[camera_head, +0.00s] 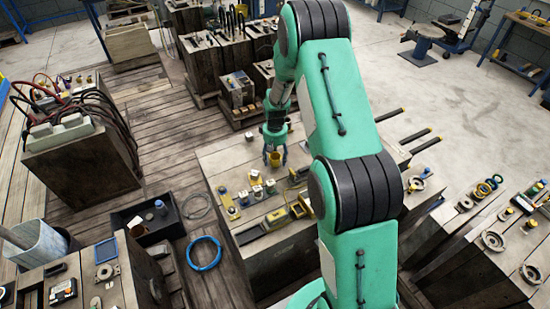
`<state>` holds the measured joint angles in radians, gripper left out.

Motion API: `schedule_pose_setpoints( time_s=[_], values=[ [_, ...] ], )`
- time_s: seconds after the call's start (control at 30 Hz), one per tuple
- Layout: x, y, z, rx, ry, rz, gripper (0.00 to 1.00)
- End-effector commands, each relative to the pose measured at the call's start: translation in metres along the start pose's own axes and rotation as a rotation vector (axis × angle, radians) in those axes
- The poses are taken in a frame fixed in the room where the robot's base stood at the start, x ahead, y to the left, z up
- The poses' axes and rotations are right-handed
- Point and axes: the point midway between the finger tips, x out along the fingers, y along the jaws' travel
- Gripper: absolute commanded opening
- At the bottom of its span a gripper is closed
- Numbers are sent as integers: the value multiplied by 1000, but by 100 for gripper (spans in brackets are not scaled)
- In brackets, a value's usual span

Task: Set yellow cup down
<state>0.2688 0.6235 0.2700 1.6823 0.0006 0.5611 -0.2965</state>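The yellow cup (275,159) is small and sits between the fingers of my gripper (275,155), which points down. The fingers appear to be shut on the cup's sides. The gripper is over the back part of the wooden bench (215,155), behind a group of small yellow and grey parts. It is too small to tell whether the cup's base touches the bench top or hangs just above it.
Small yellow-topped parts (271,187) stand just in front of the gripper. Yellow-and-black tools (299,211) lie nearer. A black crate (150,221) and a blue ring (204,253) are at left. Bare bench top shows left of the gripper.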

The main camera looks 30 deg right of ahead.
Motion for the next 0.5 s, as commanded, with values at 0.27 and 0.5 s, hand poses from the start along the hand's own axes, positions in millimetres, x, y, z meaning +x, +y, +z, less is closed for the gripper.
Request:
schedule_pose_setpoints(
  time_s=[0.27, 0.5],
  values=[
    [-3, 0, 0, 0, 0, 0, 60],
    [-23, 0, 0, 0, 1, 0, 60]
  ],
)
